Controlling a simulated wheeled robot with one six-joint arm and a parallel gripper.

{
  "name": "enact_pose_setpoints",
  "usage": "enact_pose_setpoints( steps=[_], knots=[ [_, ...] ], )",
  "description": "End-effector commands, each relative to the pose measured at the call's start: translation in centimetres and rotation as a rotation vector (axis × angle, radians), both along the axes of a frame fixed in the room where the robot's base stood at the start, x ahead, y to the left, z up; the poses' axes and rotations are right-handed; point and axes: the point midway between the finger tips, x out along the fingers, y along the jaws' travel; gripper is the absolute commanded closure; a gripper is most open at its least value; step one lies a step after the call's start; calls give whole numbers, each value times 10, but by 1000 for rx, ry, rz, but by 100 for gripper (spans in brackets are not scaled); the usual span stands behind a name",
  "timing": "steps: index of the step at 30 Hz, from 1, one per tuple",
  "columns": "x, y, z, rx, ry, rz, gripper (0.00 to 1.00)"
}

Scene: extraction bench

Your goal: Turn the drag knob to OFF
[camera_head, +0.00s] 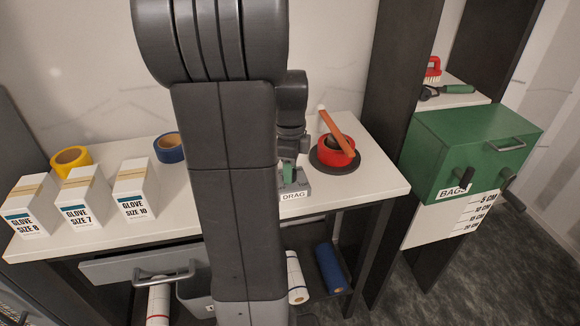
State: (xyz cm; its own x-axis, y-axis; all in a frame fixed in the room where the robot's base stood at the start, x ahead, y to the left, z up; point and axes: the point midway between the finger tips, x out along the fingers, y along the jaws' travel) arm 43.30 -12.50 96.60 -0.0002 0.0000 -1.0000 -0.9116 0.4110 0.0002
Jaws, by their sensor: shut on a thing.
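The drag knob unit is a small grey block (298,189) with a white DRAG label (294,196) on its front, standing on the white bench. A small green part (289,173) shows on it, partly covered by my arm. My gripper (288,163) is down at this unit, mostly hidden behind my own dark arm, and is shut on the knob. The knob's pointer and any OFF mark cannot be made out.
White glove boxes (135,186), yellow tape (71,160) and blue tape (168,148) are at left. A drawer (140,268) juts out below. A green cabinet (460,140) is at right.

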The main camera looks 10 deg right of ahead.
Motion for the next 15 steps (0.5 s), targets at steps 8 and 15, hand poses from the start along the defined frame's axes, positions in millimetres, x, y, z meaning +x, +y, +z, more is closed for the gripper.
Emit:
enact_pose_setpoints(
  steps=[8,15],
  knots=[
    [0,0,2,0,1,231,91],
    [0,0,2,0,0,460,91]
  ],
)
